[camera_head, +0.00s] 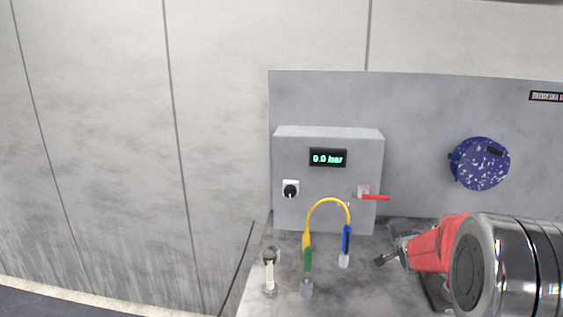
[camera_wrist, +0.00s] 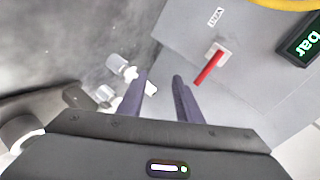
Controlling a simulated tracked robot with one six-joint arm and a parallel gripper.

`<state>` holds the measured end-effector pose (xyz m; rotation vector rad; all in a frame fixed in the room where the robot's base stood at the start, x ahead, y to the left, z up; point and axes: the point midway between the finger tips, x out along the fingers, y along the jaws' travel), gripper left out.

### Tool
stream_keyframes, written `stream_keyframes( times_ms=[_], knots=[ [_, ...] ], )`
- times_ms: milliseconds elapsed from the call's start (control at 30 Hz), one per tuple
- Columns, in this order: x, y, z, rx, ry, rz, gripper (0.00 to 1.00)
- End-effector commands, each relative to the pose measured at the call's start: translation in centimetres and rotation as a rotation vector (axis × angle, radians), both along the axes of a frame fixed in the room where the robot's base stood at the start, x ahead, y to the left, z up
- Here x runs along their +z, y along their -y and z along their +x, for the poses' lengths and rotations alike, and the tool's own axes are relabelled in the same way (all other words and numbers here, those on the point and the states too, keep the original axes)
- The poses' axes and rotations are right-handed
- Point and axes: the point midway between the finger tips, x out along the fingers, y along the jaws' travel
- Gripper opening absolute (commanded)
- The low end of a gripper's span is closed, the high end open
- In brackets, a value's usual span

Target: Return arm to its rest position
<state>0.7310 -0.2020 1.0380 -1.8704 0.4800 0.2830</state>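My gripper (camera_wrist: 160,78) shows in the wrist view with two dark purple fingers apart and nothing held between them. In the head view, a chrome cylinder (camera_head: 483,262) and a red section (camera_head: 436,245) reach in from the right. They look like my arm, ending in a small dark tip right of the grey control box (camera_head: 287,150). Whether that tip is open cannot be told there. The red lever (camera_wrist: 209,69) lies beyond the fingers in the wrist view, apart from them. It also shows on the box front in the head view (camera_head: 376,198).
The box carries a display (camera_head: 328,158) reading 0.0 bar and a black knob (camera_head: 291,189). A yellow hose (camera_head: 327,201) arches between green and blue connectors in front. A post (camera_head: 269,275) stands left of them. A speckled blue disc (camera_head: 480,163) is on the back panel.

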Motion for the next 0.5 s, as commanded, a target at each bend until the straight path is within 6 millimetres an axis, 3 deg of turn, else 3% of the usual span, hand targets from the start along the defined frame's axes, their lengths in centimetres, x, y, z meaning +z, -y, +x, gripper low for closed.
stream_keyframes(
  times_ms=[100,200,500],
  knots=[
    [-2.7,0.1,-2.6,0.037,-0.149,-0.106,0.32],
    [-4.0,-0.3,-5.2,0.085,-0.268,-0.192,0.32],
    [-4.9,-3.7,-14.4,0.318,-0.583,-0.412,0.32]
  ],
)
